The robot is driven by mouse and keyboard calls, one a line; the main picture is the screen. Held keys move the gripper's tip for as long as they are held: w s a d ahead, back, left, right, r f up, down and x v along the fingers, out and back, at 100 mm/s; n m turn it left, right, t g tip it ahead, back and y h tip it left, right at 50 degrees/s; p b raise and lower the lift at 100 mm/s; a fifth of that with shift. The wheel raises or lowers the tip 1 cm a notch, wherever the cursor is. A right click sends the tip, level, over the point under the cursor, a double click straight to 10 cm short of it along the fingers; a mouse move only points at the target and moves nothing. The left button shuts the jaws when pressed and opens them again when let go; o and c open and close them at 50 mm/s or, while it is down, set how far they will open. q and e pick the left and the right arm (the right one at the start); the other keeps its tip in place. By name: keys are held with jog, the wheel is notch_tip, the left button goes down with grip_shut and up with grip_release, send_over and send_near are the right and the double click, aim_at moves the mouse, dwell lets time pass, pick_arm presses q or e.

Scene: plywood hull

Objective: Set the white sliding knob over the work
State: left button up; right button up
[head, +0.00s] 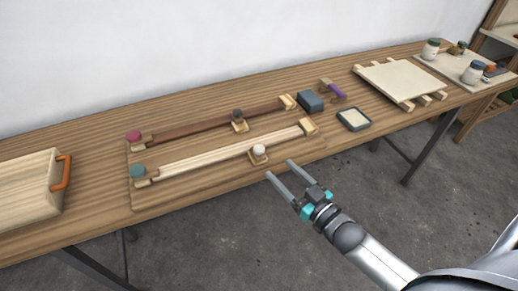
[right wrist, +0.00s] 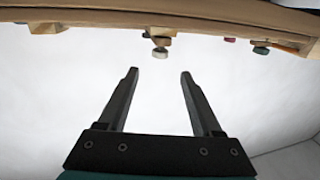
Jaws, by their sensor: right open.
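The white knob (head: 259,151) sits on a small wooden slider beside the front pale rail (head: 220,151), nearer its right end. It also shows in the right wrist view (right wrist: 160,54), ahead of the fingertips and about midway between them. My right gripper (head: 279,168) is open and empty, just right of and in front of the white knob, apart from it. Both its fingers show in the right wrist view (right wrist: 160,72). I cannot tell which piece is the work. My left gripper is not in view.
Behind lies a dark rail (head: 195,126) with a dark knob (head: 238,115). A teal knob (head: 137,171) and a magenta knob (head: 133,136) stand at the left ends. A blue block (head: 310,101) and a small tray (head: 354,119) lie to the right. The floor in front is clear.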

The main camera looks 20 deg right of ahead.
aim_at(262, 152)
jog(key=b+x, duration=0.1)
jog(key=x, duration=0.9)
jog(key=shift+w+a, duration=0.1)
jog(key=shift+w, duration=0.2)
jog(key=shift+c, duration=0.3)
grip_shut()
dwell(0.8)
